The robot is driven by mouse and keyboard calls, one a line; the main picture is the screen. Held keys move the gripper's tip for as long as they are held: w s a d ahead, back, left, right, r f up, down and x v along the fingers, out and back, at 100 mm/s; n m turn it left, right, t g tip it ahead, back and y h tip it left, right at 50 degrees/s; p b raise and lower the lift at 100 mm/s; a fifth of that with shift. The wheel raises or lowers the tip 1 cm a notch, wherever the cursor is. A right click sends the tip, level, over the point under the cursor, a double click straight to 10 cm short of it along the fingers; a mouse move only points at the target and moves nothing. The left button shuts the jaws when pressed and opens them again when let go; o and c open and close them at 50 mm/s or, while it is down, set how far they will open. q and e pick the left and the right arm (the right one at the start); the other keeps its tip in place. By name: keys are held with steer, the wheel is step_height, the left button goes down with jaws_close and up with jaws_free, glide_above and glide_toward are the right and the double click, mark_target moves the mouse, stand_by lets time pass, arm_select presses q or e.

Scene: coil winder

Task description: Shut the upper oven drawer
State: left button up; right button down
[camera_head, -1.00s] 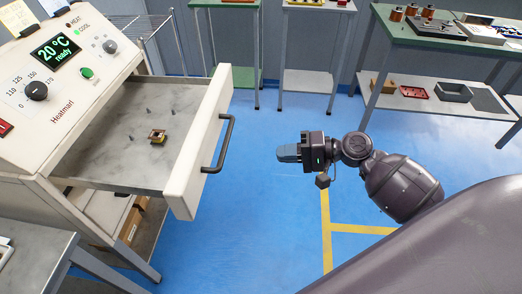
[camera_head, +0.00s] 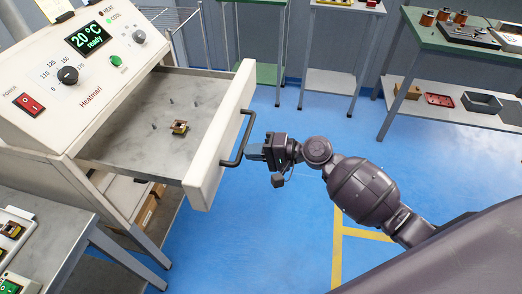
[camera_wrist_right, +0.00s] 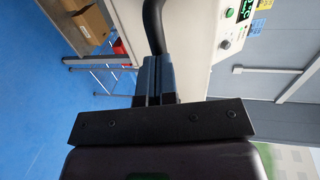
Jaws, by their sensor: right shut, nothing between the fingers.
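The upper oven drawer (camera_head: 150,118) stands pulled out from the white oven (camera_head: 85,75), with a small coil part (camera_head: 179,127) and several pins on its metal floor. Its white front (camera_head: 222,135) carries a dark bar handle (camera_head: 240,140). My right gripper (camera_head: 250,152) is shut and empty, with its fingertips at the handle's lower part. In the right wrist view the shut fingers (camera_wrist_right: 153,72) are close to the handle (camera_wrist_right: 153,25); whether they touch it I cannot tell. My left gripper is not in view.
The oven panel has a display reading 20 °C ready (camera_head: 90,38) and a red power switch (camera_head: 28,104). A grey table (camera_head: 50,240) is at the lower left. Green-topped workbenches (camera_head: 450,40) stand at the back right.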

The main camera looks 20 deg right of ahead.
steer(key=b, duration=0.1)
glide_toward(142, 138)
steer(key=b+x, duration=0.1)
steer(key=x, duration=0.2)
steer(key=b+x, duration=0.1)
steer(key=x, duration=0.1)
steer(key=r+b+x, duration=0.1)
steer(key=x, duration=0.2)
steer(key=shift+w+a+b, duration=0.25)
steer(key=shift+w+b, duration=0.05)
steer(key=shift+b, duration=0.1)
steer(key=shift+w+a, duration=0.35)
steer(key=shift+a, duration=0.2)
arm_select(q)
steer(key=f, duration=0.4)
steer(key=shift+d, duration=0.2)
arm_select(e)
steer(key=shift+r, duration=0.4)
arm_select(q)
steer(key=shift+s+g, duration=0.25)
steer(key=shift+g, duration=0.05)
arm_select(e)
steer(key=shift+a+r, duration=0.1)
steer(key=shift+r, duration=0.1)
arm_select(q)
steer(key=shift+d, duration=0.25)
